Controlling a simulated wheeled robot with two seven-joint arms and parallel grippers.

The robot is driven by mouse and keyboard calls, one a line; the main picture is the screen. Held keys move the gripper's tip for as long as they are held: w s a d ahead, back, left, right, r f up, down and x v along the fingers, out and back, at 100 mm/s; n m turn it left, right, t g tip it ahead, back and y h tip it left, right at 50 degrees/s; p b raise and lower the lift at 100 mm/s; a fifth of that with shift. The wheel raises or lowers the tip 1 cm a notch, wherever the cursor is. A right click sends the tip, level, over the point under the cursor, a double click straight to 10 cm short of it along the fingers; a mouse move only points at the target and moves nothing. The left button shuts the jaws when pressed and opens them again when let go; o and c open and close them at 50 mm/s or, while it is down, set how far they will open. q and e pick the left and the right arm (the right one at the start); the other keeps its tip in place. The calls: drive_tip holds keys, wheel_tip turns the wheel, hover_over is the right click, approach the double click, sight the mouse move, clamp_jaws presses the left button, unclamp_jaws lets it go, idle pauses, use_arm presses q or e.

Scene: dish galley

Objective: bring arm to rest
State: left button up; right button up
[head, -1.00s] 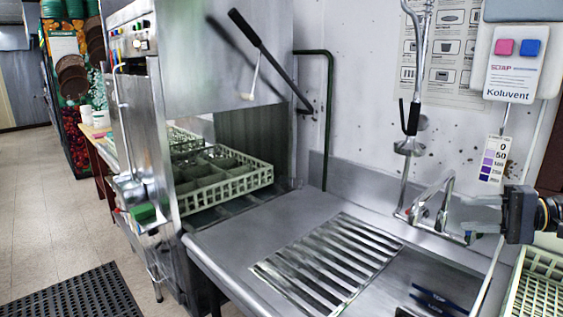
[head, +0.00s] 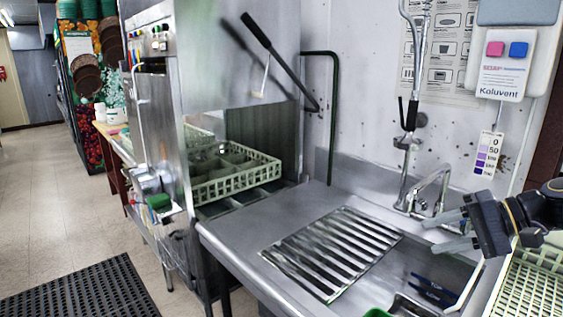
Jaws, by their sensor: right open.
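My right gripper (head: 447,231) comes in from the right edge, above the right side of the steel sink counter. Its two grey fingers point left and stand apart, with nothing between them. It is in front of the tap (head: 430,196) in the picture and just left of a pale green rack. My left gripper is not in the head view.
A dishwasher (head: 225,60) with a raised handle holds a pale green rack (head: 235,184). A slatted drain (head: 330,250) lies in the counter. Another rack (head: 535,285) is at the lower right. Dark blue items (head: 433,292) lie in the sink. Floor at left is open, with a black mat (head: 80,295).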

drive_tip(key=s+a+f+n+h, duration=0.2)
drive_tip(key=s+a+f, duration=0.3)
drive_tip(key=s+f, duration=0.4)
drive_tip(key=s+a+f+n+h, duration=0.2)
drive_tip(key=s+a+f+h, duration=0.3)
drive_tip(key=s+f, duration=0.4)
drive_tip(key=s, duration=0.6)
drive_tip(key=shift+s+t+p, duration=0.4)
